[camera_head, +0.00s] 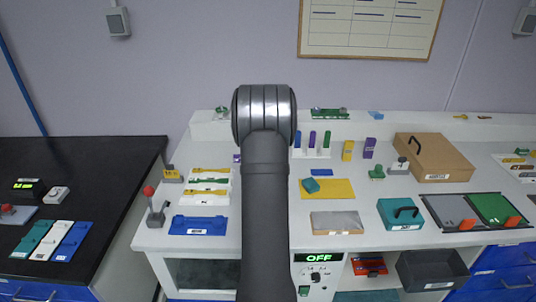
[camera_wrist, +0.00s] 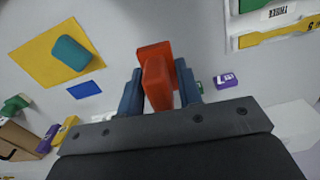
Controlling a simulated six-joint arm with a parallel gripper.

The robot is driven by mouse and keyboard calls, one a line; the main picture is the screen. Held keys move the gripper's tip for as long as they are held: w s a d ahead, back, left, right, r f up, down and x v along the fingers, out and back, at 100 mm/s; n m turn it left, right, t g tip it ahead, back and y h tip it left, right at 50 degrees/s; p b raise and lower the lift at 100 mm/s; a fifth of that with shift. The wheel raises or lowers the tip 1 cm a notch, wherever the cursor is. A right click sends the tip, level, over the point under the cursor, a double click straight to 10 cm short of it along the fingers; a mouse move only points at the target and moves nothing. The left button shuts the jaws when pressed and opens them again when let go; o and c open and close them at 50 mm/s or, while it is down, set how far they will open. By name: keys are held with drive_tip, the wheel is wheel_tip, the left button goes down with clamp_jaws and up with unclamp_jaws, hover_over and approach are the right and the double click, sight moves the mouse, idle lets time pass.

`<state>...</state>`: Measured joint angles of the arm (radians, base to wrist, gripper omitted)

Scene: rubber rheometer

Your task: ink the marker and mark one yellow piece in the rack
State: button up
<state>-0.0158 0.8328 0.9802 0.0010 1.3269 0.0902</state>
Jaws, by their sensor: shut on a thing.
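My gripper (camera_wrist: 160,74) shows in the wrist view, its blue fingers shut on an orange-red block (camera_wrist: 157,88), which may be the marker. The block sticks out beyond the fingertips over the white bench. In the head view my arm hides the gripper and block. A white rack (camera_head: 222,203) with yellow and green flat pieces lies left of my arm. Its edge (camera_wrist: 234,42) and a yellow piece (camera_wrist: 275,36) show at the upper right of the wrist view, apart from the block. I cannot tell which thing is the ink.
A yellow sheet (camera_head: 335,189) bears a teal block (camera_head: 311,185); a small blue sheet (camera_head: 322,172) lies behind it. A cardboard box (camera_head: 434,160) stands at the right.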

drive_tip(key=w+a+m, duration=0.4)
drive_tip(key=a+m, duration=0.5)
drive_tip(key=a, duration=0.2)
drive_tip(key=m, duration=0.8)
hover_over(211, 170)
drive_tip(key=shift+w+f, duration=0.15)
drive_tip(key=shift+f, duration=0.25)
drive_tip(key=shift+f, duration=0.1)
drive_tip(key=shift+f, duration=2.95)
drive_tip(key=shift+f, duration=0.55)
drive_tip(key=shift+r, duration=0.1)
wheel_tip(211, 170, up, 7)
